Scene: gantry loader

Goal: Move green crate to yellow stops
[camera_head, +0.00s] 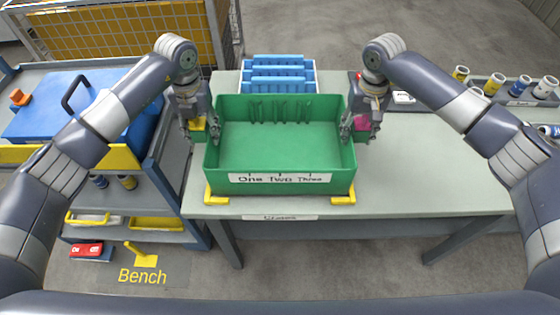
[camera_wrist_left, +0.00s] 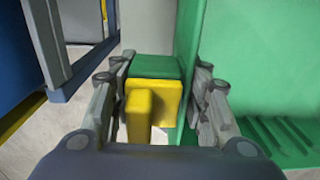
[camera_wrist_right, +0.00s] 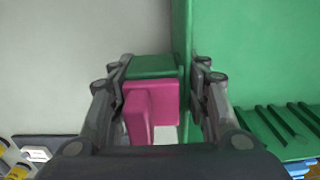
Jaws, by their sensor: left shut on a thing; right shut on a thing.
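The green crate (camera_head: 280,188) stands on the table at its near edge, empty, with a "One Two Three" label on its front. Its front corners are at the yellow stops (camera_head: 217,197) and (camera_head: 343,199). My left gripper (camera_head: 207,132) is shut on the crate's left side, at a handle with a yellow part (camera_wrist_left: 167,100). My right gripper (camera_head: 355,128) is shut on the crate's right side, at a handle with a pink part (camera_wrist_right: 152,103). The wrist views show the crate wall between the fingers. Whether the crate touches the stops or the tabletop is hard to tell.
A blue rack (camera_head: 278,68) stands behind the crate. A trolley with a blue case (camera_head: 50,110) stands at the left. A yellow-panelled cage (camera_head: 120,32) is behind.

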